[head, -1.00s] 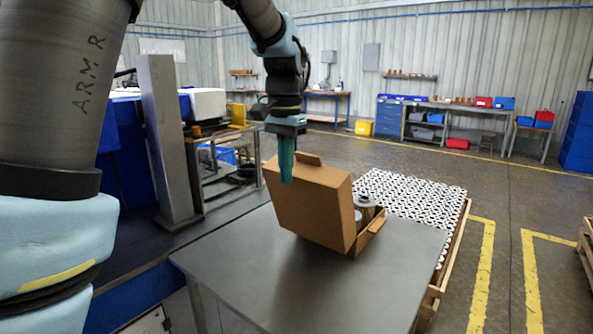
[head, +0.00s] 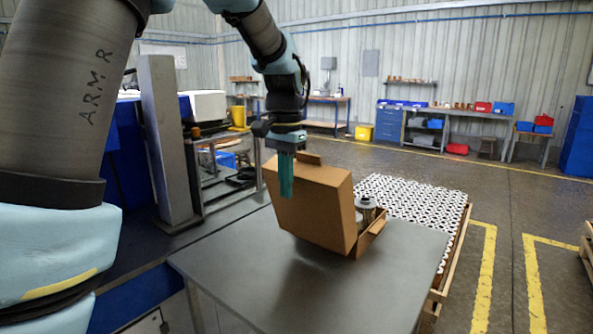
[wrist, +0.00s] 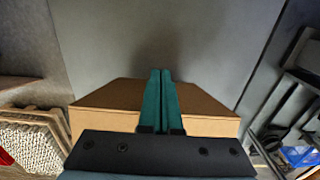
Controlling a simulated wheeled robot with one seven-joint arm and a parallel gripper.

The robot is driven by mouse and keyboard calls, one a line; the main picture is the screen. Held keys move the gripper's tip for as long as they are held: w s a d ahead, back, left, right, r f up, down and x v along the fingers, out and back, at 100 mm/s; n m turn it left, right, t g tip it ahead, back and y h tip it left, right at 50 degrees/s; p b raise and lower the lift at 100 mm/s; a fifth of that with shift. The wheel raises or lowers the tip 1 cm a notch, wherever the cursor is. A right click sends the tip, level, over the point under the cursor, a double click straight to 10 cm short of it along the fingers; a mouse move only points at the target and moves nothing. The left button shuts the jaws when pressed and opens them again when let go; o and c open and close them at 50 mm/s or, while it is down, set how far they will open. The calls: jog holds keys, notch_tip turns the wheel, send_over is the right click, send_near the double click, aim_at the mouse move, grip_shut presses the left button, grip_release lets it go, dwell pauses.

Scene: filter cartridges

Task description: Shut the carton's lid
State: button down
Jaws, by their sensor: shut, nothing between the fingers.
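The brown cardboard carton (head: 371,238) stands on the grey table with its lid (head: 315,208) tilted up, its broad face toward the camera. Metal filter cartridges (head: 366,207) show in the carton behind the lid's right edge; the rest of the inside is hidden. My gripper (head: 286,196) points down in front of the lid's upper left part, its teal fingers shut and empty. In the wrist view the shut fingers (wrist: 161,75) overlap the lid (wrist: 112,98). I cannot tell whether they touch it.
The grey table (head: 300,280) is clear in front of the carton. A grey metal post (head: 167,140) stands to the left of the table. A pallet of black-and-white patterned items (head: 415,203) is behind the table on the right.

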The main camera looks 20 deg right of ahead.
aim_at(296, 176)
dwell(0.3)
jog(key=d+p, duration=0.1)
jog(key=w+d, duration=0.1)
jog(key=d+p, duration=0.1)
jog(key=shift+w+r+p, duration=0.15)
jog(key=shift+w+p, duration=0.1)
jog(key=shift+p, duration=0.05)
dwell(0.4)
